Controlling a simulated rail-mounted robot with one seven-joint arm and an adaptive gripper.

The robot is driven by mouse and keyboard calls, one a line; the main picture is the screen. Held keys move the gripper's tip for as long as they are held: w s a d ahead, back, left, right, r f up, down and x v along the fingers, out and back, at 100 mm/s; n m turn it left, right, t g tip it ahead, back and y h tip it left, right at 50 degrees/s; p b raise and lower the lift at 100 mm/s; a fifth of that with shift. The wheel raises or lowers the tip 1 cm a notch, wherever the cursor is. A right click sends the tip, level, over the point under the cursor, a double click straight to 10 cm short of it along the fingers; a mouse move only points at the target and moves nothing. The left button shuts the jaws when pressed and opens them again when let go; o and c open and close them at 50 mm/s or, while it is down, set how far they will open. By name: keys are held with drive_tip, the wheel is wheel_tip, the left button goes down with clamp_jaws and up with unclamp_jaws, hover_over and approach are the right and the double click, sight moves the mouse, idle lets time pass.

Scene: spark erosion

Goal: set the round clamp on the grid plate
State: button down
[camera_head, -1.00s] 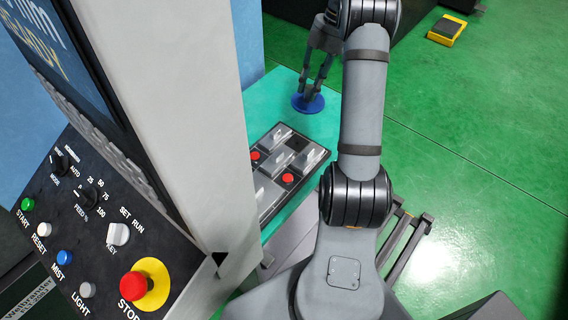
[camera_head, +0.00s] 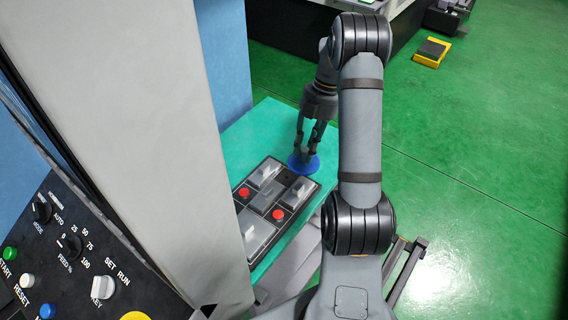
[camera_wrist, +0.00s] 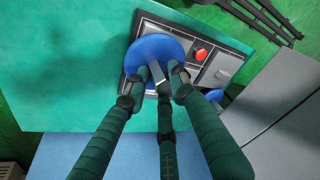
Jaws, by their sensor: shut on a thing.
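The round clamp (camera_head: 297,166) shows as a flat blue disc below my gripper (camera_head: 308,152). In the wrist view the blue disc (camera_wrist: 142,50) has a small grey upright piece at its middle, and my gripper (camera_wrist: 160,78) is shut on that piece. The grid plate (camera_head: 262,203) is a dark rectangular plate on the teal bench, holding grey pieces and red round pieces. The disc overlaps the far end of the plate in both views and hides part of it. I cannot tell whether the disc touches the plate.
Red round pieces (camera_head: 278,214) sit in the plate near the disc. Green floor lies to the right.

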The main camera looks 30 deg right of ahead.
drive_tip(key=w+a, duration=0.1)
drive_tip(key=w+a+f+p, duration=0.1)
drive_tip(key=w+a+f, duration=0.1)
drive_tip(key=shift+w+f, duration=0.25)
drive_tip(key=shift+w, duration=0.15)
drive_tip(key=f, duration=0.1)
drive_tip(key=f+p, duration=0.2)
drive_tip(key=shift+w+a+f, duration=0.2)
drive_tip(key=shift+w+f, duration=0.05)
drive_tip(key=shift+f, duration=0.6)
drive_tip(key=shift+f, duration=0.1)
drive_tip(key=shift+f+b, duration=0.15)
drive_tip(key=shift+b, duration=0.2)
drive_tip(key=c, duration=1.6)
unclamp_jaws()
drive_tip(key=shift+o, duration=0.7)
